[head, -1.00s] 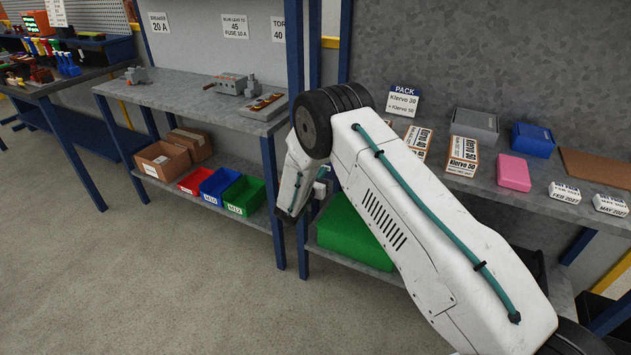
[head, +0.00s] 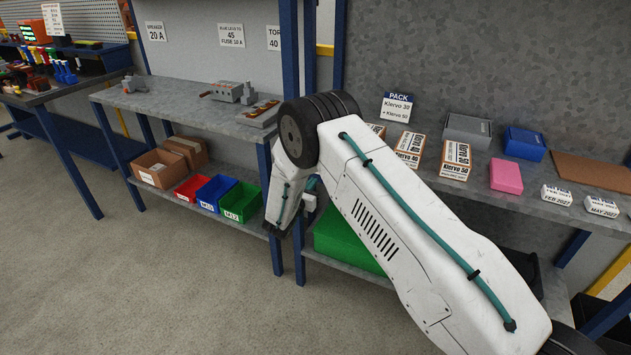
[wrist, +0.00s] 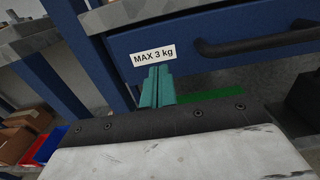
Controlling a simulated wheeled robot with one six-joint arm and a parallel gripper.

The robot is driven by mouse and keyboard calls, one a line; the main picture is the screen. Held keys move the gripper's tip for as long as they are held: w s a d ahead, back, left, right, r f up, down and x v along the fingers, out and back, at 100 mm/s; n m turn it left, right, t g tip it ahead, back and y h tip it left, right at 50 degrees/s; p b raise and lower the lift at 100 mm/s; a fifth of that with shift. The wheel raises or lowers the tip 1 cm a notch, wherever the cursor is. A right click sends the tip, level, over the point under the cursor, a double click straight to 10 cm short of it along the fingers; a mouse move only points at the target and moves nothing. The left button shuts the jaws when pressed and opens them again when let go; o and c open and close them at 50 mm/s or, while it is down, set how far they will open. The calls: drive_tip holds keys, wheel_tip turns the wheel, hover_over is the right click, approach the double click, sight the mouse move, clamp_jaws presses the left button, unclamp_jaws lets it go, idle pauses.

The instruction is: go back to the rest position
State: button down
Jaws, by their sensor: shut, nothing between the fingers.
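My gripper (wrist: 155,88) shows in the wrist view as two teal fingers pressed together, with nothing between them. They point at a blue drawer front (wrist: 215,38) with a "MAX 3 kg" label (wrist: 154,55) and a dark bar handle (wrist: 260,43). The fingertips are just below the label; I cannot tell whether they touch the drawer. In the head view my white arm (head: 400,220) reaches from the lower right to the bench, folding down at its black joint. The gripper is mostly hidden there behind the arm.
The right bench holds Klervo boxes (head: 456,159), a pink block (head: 506,176), a blue bin (head: 525,143) and a grey tray (head: 467,130). A green crate (head: 340,243) sits underneath. Blue posts (head: 291,60) stand close to my arm. The floor at left (head: 160,285) is clear.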

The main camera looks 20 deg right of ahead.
drive_tip(key=v, duration=1)
drive_tip(key=s+d+f+m+g+h, duration=0.1)
drive_tip(key=s+d+m+g+h, duration=0.1)
drive_tip(key=s+d+m+g, duration=0.3)
drive_tip(key=s+d+r+m+g+y, duration=0.1)
drive_tip(key=s+d+r+m+g, duration=0.35)
drive_tip(key=s+r, duration=0.3)
drive_tip(key=s+d+r+m+g, duration=0.4)
drive_tip(key=s+r+m+g, duration=0.25)
drive_tip(key=s, duration=0.25)
drive_tip(key=s+r+m+t+y, duration=0.1)
drive_tip(key=s+r+m+y, duration=0.5)
drive_tip(key=s+r, duration=0.3)
drive_tip(key=s+r+m+t+y, duration=0.2)
drive_tip(key=s+r+m+y, duration=0.4)
drive_tip(key=s, duration=1.1)
drive_tip(key=shift+a+r+t+y, duration=0.3)
drive_tip(key=shift+a+r, duration=0.1)
drive_tip(key=shift+r, duration=1.8)
